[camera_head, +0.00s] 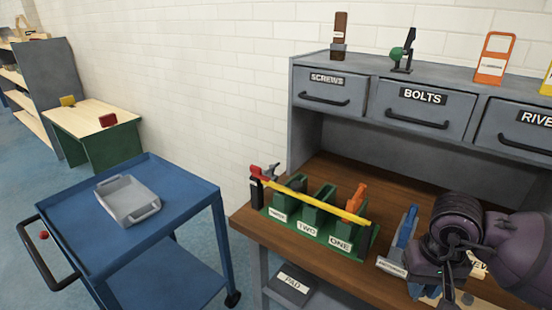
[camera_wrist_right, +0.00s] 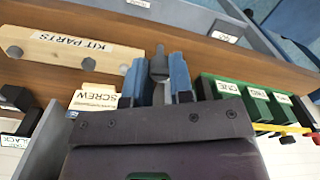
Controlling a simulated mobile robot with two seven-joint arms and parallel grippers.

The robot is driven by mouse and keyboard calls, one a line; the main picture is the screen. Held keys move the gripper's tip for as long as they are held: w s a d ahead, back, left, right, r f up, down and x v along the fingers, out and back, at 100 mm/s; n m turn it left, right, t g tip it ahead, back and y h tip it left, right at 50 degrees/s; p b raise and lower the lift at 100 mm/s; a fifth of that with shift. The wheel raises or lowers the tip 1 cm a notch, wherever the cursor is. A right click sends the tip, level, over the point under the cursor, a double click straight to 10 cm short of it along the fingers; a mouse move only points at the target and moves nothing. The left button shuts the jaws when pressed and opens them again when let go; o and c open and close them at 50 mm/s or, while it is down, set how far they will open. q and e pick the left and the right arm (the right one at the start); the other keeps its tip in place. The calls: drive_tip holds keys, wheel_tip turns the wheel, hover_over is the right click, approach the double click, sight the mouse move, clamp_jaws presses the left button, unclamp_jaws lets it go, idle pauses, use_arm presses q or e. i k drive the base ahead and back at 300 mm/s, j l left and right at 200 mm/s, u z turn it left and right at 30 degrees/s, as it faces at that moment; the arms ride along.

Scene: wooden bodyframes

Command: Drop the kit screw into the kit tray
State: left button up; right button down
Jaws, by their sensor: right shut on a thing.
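The grey kit tray (camera_head: 128,198), shallow and empty, sits on top of the blue cart at the left of the head view. My right gripper (camera_head: 450,290) is over the workbench at the lower right, far from the tray. In the right wrist view its two blue fingers (camera_wrist_right: 160,80) are shut on a grey screw (camera_wrist_right: 159,62), whose rounded head shows between them. The wooden KIT PARTS board (camera_wrist_right: 70,48) lies beside the fingers with several grey round heads in it. Whether the held screw is clear of the board cannot be told. My left gripper is not in view.
A green rack (camera_head: 308,228) with labelled slots and a yellow bar stands on the wooden workbench (camera_head: 345,268). A blue item (camera_head: 405,228) stands near my right arm. Grey drawers (camera_head: 330,92) rise behind. Open floor lies between the bench and the blue cart (camera_head: 185,205).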

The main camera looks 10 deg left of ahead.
sight(133, 201)
drive_tip(key=u, duration=1.2)
drive_tip(key=l+u, duration=0.25)
drive_tip(key=k+l+u, duration=0.25)
drive_tip(key=i+j, duration=0.05)
drive_tip(key=i, duration=0.05)
